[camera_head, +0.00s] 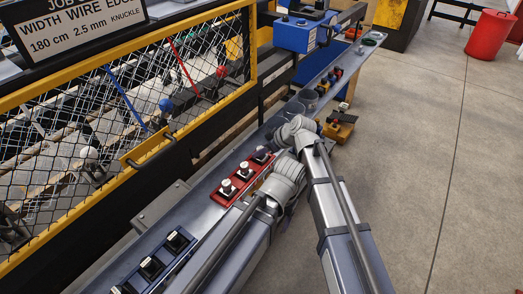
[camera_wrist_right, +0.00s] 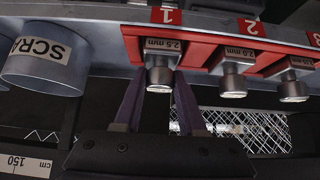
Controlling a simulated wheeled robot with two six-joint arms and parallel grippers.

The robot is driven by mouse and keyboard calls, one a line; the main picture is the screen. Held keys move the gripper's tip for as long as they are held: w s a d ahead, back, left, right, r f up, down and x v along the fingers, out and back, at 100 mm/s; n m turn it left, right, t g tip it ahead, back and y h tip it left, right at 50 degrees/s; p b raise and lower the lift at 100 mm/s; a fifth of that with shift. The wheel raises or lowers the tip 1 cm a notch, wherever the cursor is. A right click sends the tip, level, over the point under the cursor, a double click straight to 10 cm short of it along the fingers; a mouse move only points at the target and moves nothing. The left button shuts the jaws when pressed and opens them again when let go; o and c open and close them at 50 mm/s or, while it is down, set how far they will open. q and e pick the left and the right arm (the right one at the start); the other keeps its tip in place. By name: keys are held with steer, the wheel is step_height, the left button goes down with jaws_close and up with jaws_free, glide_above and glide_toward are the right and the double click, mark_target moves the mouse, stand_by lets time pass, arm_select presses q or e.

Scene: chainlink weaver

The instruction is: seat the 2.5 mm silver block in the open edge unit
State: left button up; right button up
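The 2.5 mm silver block (camera_wrist_right: 160,72) sits in slot 1 of a red rack (camera_wrist_right: 205,52) in the right wrist view. In the head view this block (camera_head: 262,154) is at the rack's far end. My right gripper (camera_wrist_right: 160,80) is open, with one dark finger on each side of the block's silver knob. Narrow gaps seem to remain, but contact is hard to judge. In the head view the right gripper (camera_head: 272,143) is small beside the block. My left arm ends near the rack; its fingers cannot be made out. I cannot pick out the open edge unit.
Two more blocks, one marked 2.0 mm (camera_wrist_right: 233,75), stand in the rack. A scrap cup (camera_wrist_right: 45,65) is beside it. Black button modules (camera_head: 151,267) line the near rail. A yellow-framed mesh panel (camera_head: 130,100) stands left. A blue machine (camera_head: 296,35) is behind.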

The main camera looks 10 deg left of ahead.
jaws_close()
steer(key=shift+r, duration=0.15)
step_height(320, 180, up, 5)
steer(key=p, duration=0.5)
stand_by(0.4)
